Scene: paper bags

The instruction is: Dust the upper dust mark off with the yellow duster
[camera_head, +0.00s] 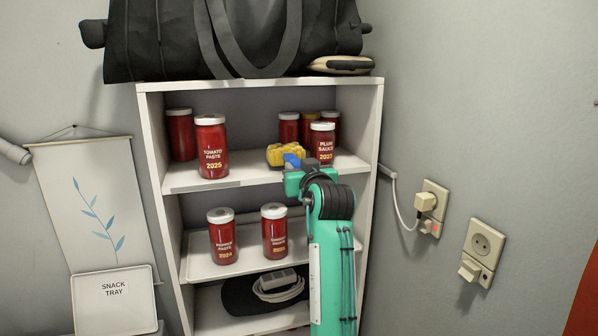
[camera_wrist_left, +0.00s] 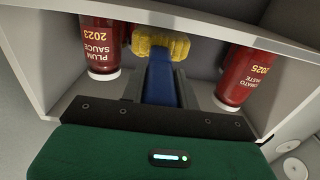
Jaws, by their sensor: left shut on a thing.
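The yellow duster (camera_head: 285,154) has a yellow head and a blue handle. My left gripper (camera_head: 298,164) is shut on its blue handle. The duster's head is at the upper shelf (camera_head: 243,179), between the tomato paste jar and the plum sauce jar. The left wrist view, which is upside down, shows the yellow head (camera_wrist_left: 160,45) and blue handle, with the gripper's fingers (camera_wrist_left: 162,88) on both sides of it. I cannot tell whether the head touches the shelf. I cannot make out the upper dust mark clearly. My right gripper is not in view.
On the upper shelf stand a tomato paste jar (camera_head: 211,148) at left and a plum sauce jar (camera_head: 322,143) close right of the duster, with more jars behind. Two jars (camera_head: 223,236) stand on the shelf below. A black bag (camera_head: 215,40) lies on top.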

